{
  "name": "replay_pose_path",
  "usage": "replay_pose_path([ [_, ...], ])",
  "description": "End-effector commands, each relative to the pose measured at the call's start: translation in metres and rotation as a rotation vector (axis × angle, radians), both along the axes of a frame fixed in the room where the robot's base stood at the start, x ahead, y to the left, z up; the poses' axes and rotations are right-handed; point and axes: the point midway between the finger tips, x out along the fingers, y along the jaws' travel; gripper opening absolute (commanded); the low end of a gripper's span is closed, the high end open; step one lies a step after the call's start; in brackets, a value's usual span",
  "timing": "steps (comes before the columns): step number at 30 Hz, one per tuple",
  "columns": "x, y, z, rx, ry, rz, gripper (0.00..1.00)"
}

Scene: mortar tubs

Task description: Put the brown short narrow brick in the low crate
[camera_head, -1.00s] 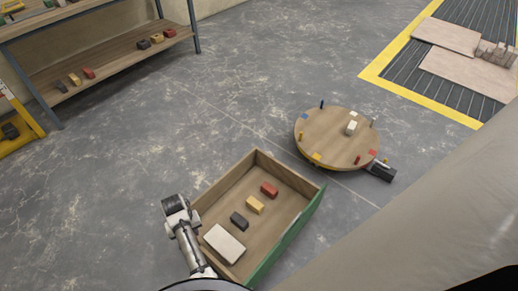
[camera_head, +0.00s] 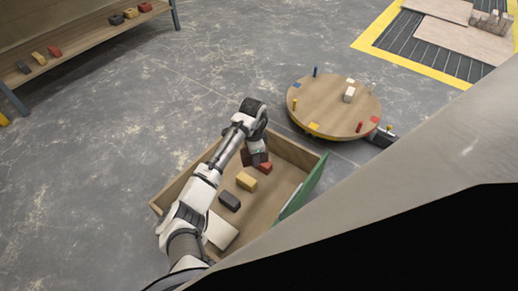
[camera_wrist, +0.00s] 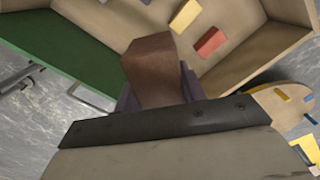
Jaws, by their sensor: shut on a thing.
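My gripper (camera_head: 256,156) is shut on the brown brick (camera_wrist: 152,68), which sits between its fingers in the wrist view. In the head view a brown part of the brick (camera_head: 247,157) shows beside the gripper. The low crate (camera_head: 296,152) is wooden with a green side (camera_wrist: 55,45). My gripper hangs over its far end, close to the red brick. The brick appears above the crate floor, apart from the bricks inside; its exact height is hard to tell.
Inside the crate lie a red brick (camera_head: 265,168), a yellow brick (camera_head: 247,181), a dark brick (camera_head: 229,201) and a pale slab (camera_head: 221,231). A round wooden table (camera_head: 330,105) with small pegs stands just beyond. A shelf (camera_head: 90,45) holds more bricks at upper left.

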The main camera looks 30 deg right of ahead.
Motion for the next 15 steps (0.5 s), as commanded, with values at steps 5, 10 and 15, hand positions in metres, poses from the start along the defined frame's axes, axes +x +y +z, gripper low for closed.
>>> replay_pose_path([
  [5,-0.036,-0.008,-0.071,0.000,-0.002,-0.323,0.04],
  [10,-0.070,0.007,-0.137,0.000,0.000,-0.600,0.04],
  [15,-0.094,0.031,-0.187,0.001,0.000,-0.792,0.04],
])
